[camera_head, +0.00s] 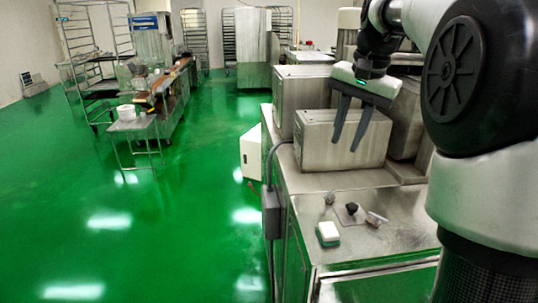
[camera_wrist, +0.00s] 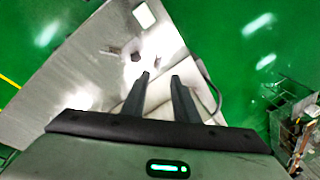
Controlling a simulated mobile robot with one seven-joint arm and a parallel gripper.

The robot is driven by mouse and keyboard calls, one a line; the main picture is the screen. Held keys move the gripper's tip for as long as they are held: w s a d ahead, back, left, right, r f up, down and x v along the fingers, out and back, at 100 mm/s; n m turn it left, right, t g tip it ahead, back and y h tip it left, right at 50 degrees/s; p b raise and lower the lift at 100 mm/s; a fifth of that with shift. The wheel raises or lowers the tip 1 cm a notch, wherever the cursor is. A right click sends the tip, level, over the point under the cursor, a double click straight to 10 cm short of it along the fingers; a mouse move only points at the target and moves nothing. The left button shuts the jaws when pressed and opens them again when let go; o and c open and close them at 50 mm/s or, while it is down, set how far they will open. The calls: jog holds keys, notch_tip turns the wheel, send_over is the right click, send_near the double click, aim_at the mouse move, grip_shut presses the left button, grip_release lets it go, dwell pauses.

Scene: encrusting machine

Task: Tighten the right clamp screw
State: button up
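My gripper (camera_head: 345,146) hangs in front of the metal boxes on the machine, above its top. Its two dark fingers are apart with nothing between them; the gap also shows in the wrist view (camera_wrist: 159,77). Below and nearer the camera, small fittings stand on the steel top: a grey knob (camera_head: 329,199), a dark knob (camera_head: 352,208) in the middle, and a light metal piece (camera_head: 376,218) at the right. They are too small to tell which is the right clamp screw. My gripper is apart from all of them.
A white and green block (camera_head: 328,233) lies on the steel top (camera_head: 300,206) near its left edge. Metal boxes (camera_head: 341,140) stand behind. A grey box with a cable (camera_head: 271,210) is on the machine's left side.

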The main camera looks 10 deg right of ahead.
aim_at(333, 191)
jog(key=w+d+f+m, duration=0.2)
jog(key=w+d, duration=0.2)
jog(key=shift+y, duration=0.3)
jog(key=x, duration=0.5)
jog(key=b+x, duration=0.1)
jog(key=x, duration=0.5)
jog(key=s+b+x, duration=0.1)
jog(key=x, duration=0.4)
jog(key=shift+w+a+f, duration=0.1)
jog(key=shift+a+f, duration=0.25)
jog(key=shift+a, duration=0.1)
grip_shut()
